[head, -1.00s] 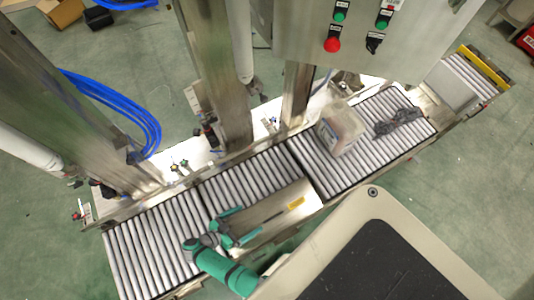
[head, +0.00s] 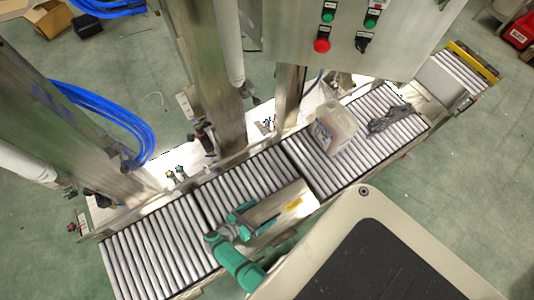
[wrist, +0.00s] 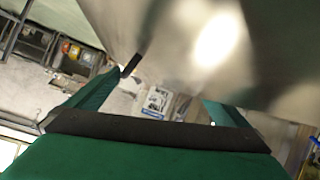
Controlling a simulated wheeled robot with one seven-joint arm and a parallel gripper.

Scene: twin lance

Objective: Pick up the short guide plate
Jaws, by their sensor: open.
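A bare metal plate with a yellow label, which looks like the short guide plate (head: 297,200), lies along the near side of the roller conveyor in the head view. My green gripper (head: 263,214) is open at the plate's left end, with one finger towards each long side of it. The plate's left part is hidden by the gripper. In the wrist view a large shiny metal surface (wrist: 215,45), likely the plate, fills the upper right, close in front of the fingers (wrist: 170,88). I cannot tell whether the fingers touch it.
The roller conveyor (head: 150,250) runs diagonally under the plate. Metal columns (head: 213,75) and a control panel (head: 350,35) stand behind the conveyor.

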